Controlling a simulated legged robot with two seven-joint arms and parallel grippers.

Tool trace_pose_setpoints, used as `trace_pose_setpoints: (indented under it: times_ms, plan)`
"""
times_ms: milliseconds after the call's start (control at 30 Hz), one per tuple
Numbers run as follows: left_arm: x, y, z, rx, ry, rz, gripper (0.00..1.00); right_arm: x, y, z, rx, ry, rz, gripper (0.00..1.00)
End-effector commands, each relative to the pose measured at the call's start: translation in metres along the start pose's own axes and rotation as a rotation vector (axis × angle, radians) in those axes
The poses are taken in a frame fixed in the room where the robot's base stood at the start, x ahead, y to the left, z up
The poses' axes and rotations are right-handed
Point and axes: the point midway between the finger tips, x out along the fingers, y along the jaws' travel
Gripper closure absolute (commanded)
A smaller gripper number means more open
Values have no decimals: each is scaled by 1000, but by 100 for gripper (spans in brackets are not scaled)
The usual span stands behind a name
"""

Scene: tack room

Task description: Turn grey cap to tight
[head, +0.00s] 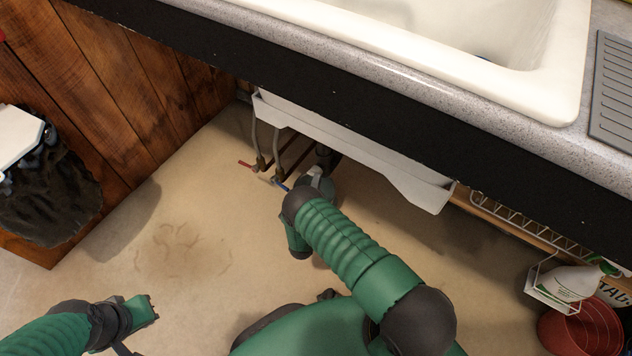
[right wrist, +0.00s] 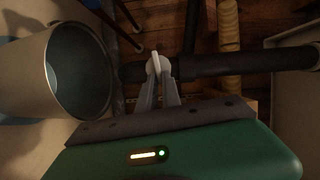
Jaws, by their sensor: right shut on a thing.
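My right gripper (right wrist: 160,88) has its pale fingers close together at the dark pipe (right wrist: 240,62) in the right wrist view. They are shut on a small pale grey piece (right wrist: 155,61), which looks like the grey cap; the fingers hide most of it. In the head view my right gripper (head: 318,174) is under the sink, partly hidden by my own arm, and the cap cannot be made out. My left gripper (head: 148,310) is low at the left, above the floor and away from the pipes; its jaw opening is not clear.
A grey open-mouthed cylinder (right wrist: 78,72) stands close left of the right fingers. The white sink (head: 440,50) and black counter edge (head: 300,85) overhang. Hoses with red and blue handles (head: 262,168) hang nearby. A spray bottle (head: 572,284) and red bucket (head: 583,330) are at right.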

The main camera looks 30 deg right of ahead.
Motion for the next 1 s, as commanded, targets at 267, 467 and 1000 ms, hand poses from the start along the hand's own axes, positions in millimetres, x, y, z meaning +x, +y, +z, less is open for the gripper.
trace_pose_setpoints:
  times_ms: [267,467,1000]
  plan:
    - [4,0,1,0,0,0,100,-2,8,-2,95,5,-31,100]
    - [5,0,1,0,0,0,100,-2,9,-2,118,4,-39,100]
    - [5,0,1,0,0,0,100,-2,8,-2,121,4,-42,70]
